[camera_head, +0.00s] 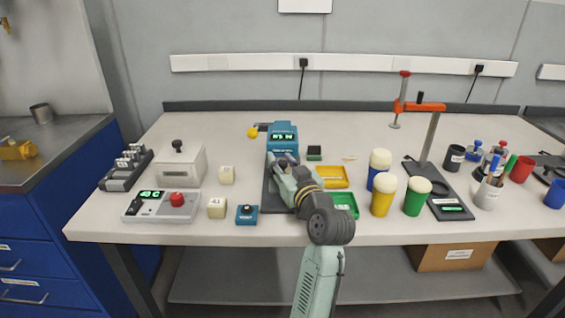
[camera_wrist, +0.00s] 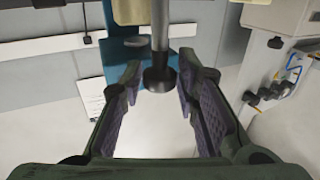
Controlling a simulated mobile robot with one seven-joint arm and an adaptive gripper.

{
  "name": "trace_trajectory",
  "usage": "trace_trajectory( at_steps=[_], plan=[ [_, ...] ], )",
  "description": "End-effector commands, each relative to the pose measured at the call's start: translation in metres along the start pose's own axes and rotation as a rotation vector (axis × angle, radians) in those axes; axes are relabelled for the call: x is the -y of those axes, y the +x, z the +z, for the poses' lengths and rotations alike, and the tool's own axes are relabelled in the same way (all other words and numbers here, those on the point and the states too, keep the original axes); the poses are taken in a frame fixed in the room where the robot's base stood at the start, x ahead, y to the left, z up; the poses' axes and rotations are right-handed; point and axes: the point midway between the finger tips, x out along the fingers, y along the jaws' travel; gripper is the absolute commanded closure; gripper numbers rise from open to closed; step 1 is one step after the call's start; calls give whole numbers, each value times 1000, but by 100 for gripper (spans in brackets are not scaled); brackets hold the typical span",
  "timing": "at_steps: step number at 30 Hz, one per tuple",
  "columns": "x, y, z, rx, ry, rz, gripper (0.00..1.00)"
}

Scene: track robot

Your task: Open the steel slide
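I cannot pick out the steel slide for certain. In the wrist view, a grey metal rod with a dark round end (camera_wrist: 159,80) comes down between my fingers. Behind it is a blue body (camera_wrist: 124,58). My gripper (camera_wrist: 160,98) is open, one finger on each side of the dark end, with gaps visible. In the head view, my gripper (camera_head: 281,161) is at the front of a blue device (camera_head: 283,135) with a lit display, above its dark base (camera_head: 270,203). My arm hides much of the device's lower front.
Left stand a cream box (camera_head: 180,168) with a black knob, a grey console (camera_head: 150,206) and small cream blocks. Right are a yellow tray (camera_head: 333,183), a green tray (camera_head: 346,212), several cream-topped cups, and a dark stand with an orange clamp (camera_head: 424,107). The table's back left is mostly clear.

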Motion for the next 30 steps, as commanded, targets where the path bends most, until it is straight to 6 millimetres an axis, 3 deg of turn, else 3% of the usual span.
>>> trace_trajectory(
  at_steps=[13, 30],
  plan=[
    [0, 0, 0, 0, 0, 0, 100],
    [0, 0, 0, 0, 0, 0, 100]
  ],
)
